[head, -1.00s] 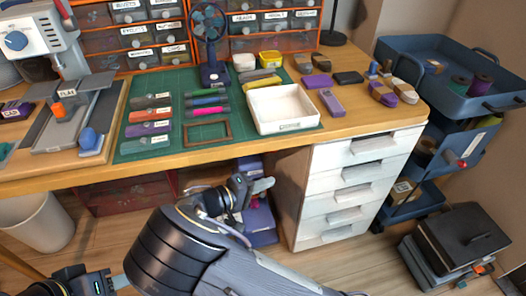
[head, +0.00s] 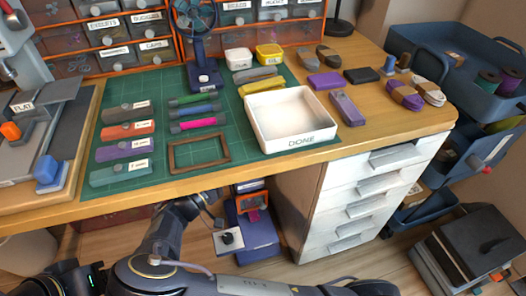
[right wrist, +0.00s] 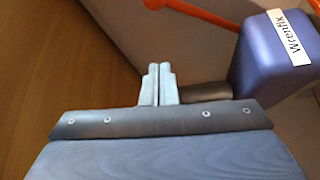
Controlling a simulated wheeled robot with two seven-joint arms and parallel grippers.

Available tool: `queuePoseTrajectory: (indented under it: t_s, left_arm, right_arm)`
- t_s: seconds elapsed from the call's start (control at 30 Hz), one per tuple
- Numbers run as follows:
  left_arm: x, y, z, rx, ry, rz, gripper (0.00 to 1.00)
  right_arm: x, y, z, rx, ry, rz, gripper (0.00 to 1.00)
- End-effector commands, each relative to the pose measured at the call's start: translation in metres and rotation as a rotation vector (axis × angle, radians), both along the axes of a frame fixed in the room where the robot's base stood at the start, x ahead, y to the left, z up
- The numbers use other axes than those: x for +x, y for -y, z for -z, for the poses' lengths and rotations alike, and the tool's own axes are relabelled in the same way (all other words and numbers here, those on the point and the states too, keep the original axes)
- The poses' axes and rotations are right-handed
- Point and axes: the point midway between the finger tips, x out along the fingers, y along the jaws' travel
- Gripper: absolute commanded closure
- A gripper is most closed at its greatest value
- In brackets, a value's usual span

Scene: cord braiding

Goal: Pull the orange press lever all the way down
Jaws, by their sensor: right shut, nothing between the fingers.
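An orange bar with a rounded end (right wrist: 190,12), which looks like the press lever, crosses the top of the right wrist view. It runs toward a blue-purple block labelled "Wrenfix" (right wrist: 275,55). My right gripper (right wrist: 158,68) has its pale fingers together, with nothing between them. It is apart from the bar, which shows above its tips. In the head view my right arm reaches to the desk's front edge, and its fingertips are hard to make out. My left wrist (head: 75,280) shows at the bottom left; its fingers cannot be made out.
The desk holds a grey press base marked "FLAT" with an orange piece (head: 10,131), a green mat (head: 130,95), a white "DONE" tray (head: 293,144) and a fan (head: 203,75). White drawers (head: 345,200) stand below. A blue cart (head: 440,60) is at the right.

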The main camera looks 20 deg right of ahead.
Motion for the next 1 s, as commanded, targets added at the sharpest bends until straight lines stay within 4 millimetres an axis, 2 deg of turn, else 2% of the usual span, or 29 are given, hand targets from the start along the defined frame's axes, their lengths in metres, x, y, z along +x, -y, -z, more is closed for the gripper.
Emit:
queuePoseTrajectory:
  t_s: [0.27, 0.37, 0.73, 1.0]
  left_arm:
    - [0.0, 0.0, -0.002, 0.0, 0.0, 0.0, 0.53]
    - [0.0, 0.0, -0.004, 0.0, 0.0, 0.0, 0.53]
    - [0.0, 0.0, -0.012, 0.0, 0.0, 0.0, 0.53]
    - [0.0, 0.0, -0.017, 0.0, 0.0, 0.0, 0.53]
  right_arm:
    - [0.004, 0.008, -0.001, 0.0, -0.001, 0.003, 1.0]
    - [0.012, 0.02, -0.003, 0.0, -0.002, 0.004, 1.0]
    - [0.052, 0.086, -0.01, 0.0, -0.002, 0.004, 1.0]
    - [0.02, 0.093, -0.004, -0.001, -0.003, 0.001, 1.0]
